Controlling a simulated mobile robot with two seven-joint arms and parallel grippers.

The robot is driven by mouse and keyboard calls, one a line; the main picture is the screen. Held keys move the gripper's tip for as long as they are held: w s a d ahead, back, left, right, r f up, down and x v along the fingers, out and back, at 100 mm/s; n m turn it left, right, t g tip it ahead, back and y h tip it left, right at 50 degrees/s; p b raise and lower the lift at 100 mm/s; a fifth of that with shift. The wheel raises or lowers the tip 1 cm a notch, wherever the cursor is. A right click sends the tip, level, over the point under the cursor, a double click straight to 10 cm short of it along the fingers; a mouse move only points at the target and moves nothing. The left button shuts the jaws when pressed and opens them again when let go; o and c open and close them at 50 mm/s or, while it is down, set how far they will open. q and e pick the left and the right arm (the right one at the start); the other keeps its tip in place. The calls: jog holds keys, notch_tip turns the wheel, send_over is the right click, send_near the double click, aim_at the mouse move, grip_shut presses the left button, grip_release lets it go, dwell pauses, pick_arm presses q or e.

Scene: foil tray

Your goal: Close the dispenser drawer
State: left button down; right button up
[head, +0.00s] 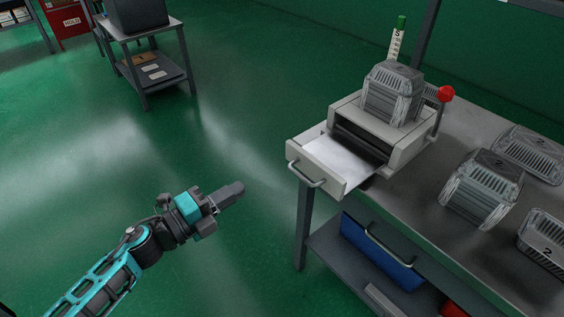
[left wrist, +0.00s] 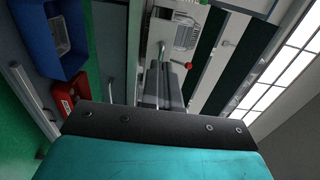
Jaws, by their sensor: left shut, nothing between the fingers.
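The pale grey dispenser (head: 395,146) stands on the metal table in the head view. Its drawer (head: 301,164) is pulled out toward the left, with a white sheet (head: 338,158) inside and a bar handle (head: 307,174) on its front. My left gripper (head: 231,194) is shut and empty, left of the drawer front and apart from the handle. In the left wrist view, my shut fingers (left wrist: 172,86) point toward the dispenser (left wrist: 179,34); the drawer's outline is hard to make out there. My right gripper is not in view.
A stack of foil trays (head: 392,94) sits on the dispenser, beside a red-knobbed lever (head: 445,94). More foil trays (head: 481,189) lie on the table (head: 408,192) to the right. A blue bin (head: 380,253) is on the lower shelf. Open green floor surrounds my left arm.

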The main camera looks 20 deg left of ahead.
pick_arm(q)
send_near(322, 144)
jog(key=s, duration=0.1)
jog(key=s+a+r, duration=0.1)
jog(key=shift+s+a+r+p, duration=0.2)
jog(key=shift+s+r+p, duration=0.05)
jog(key=shift+r+p, duration=0.05)
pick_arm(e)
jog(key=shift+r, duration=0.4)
pick_arm(q)
jog(key=b+x, duration=0.2)
jog(key=x, duration=1)
jog(key=shift+w+d+f, duration=0.1)
jog(key=shift+w+d, duration=0.05)
jog(key=shift+w, duration=0.2)
jog(key=shift+w+d, duration=0.1)
jog(key=shift+w, duration=0.1)
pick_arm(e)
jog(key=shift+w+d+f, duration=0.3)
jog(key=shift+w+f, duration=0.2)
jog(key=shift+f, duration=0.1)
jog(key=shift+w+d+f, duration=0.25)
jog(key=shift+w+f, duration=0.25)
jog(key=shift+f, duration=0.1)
pick_arm(q)
jog(key=shift+s, duration=0.15)
